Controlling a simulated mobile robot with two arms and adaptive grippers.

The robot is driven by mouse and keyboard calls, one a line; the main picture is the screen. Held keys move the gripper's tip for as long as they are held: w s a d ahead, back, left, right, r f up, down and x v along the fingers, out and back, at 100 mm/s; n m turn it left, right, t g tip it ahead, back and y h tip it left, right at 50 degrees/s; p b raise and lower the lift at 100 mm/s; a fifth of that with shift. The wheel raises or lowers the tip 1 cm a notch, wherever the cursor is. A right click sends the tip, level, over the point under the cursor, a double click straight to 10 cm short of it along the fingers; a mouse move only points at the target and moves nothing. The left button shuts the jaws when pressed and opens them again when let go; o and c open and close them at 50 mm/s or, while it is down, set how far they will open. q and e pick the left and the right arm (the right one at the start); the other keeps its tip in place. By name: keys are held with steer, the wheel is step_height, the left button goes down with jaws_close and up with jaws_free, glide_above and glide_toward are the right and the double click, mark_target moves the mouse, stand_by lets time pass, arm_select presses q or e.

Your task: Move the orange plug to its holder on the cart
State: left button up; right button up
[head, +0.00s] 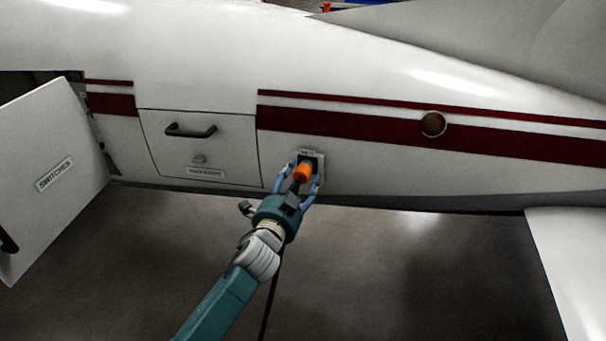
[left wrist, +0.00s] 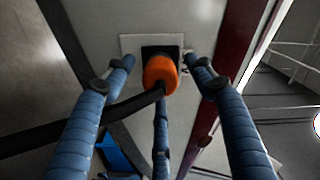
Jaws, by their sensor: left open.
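The orange plug (head: 302,172) sits at a socket (head: 318,157) low on the white aircraft side. In the left wrist view the plug (left wrist: 160,75) is up against the dark socket on its pale plate (left wrist: 128,45), with a black cable running from it to the left. My left gripper (head: 305,168) is open, its blue fingers spread around the plug. In the left wrist view the fingers of the gripper (left wrist: 162,70) stand on either side of the plug with gaps visible. The right gripper is not in view. The holder and cart cannot be made out.
A closed panel with a black handle (head: 191,131) is left of the socket. An open door marked "SWITCHES" (head: 50,185) stands out at the far left. A white surface (head: 575,265) juts out at lower right. The floor (head: 420,270) below is clear.

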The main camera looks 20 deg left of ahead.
arm_select(q)
steer(key=shift+w, duration=0.5)
stand_by(0.6)
jaws_close()
